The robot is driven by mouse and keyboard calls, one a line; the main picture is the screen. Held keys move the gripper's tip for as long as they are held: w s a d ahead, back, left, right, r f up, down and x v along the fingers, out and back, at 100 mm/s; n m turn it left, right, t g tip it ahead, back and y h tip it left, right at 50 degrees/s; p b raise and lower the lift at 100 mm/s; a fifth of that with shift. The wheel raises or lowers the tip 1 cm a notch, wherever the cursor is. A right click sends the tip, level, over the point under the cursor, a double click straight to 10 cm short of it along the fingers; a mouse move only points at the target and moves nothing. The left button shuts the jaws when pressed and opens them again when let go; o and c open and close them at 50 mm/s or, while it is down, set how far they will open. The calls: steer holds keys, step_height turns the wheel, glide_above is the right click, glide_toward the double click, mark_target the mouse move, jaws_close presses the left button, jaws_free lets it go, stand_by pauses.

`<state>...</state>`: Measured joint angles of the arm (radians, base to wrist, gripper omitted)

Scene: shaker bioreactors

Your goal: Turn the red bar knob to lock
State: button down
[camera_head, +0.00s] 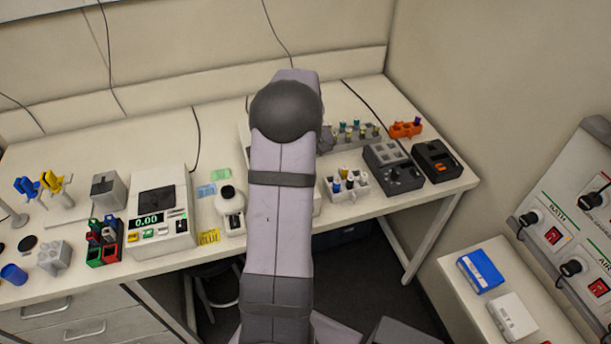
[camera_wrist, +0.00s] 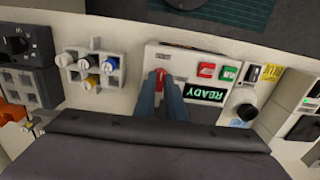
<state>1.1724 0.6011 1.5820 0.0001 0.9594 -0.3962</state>
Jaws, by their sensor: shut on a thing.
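The red bar knob (camera_wrist: 160,76) is on the front of a white device (camera_wrist: 190,58) in the wrist view. My gripper (camera_wrist: 160,84) has its two blue-grey fingers on either side of the knob and is shut on it. Only the knob's top part shows between the fingertips. The device has a green display reading READY (camera_wrist: 204,93), upside down in this view, and red and green buttons beside it. In the head view my arm covers the knob, the gripper and most of the device. The knob's exact angle is hard to tell.
In the wrist view a grey-white rack with capped vials (camera_wrist: 92,70) stands to the left, and a white bottle with a dark cap (camera_wrist: 245,105) to the right. In the head view a balance (camera_head: 160,212) stands left of my arm, and dark blocks (camera_head: 393,168) stand right.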

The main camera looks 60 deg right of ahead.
steer(key=shift+d, duration=0.1)
steer(key=c, duration=1.8)
jaws_free()
steer(key=shift+r, duration=0.1)
steer(key=shift+r+b, duration=1.2)
steer(key=shift+r, duration=2.4)
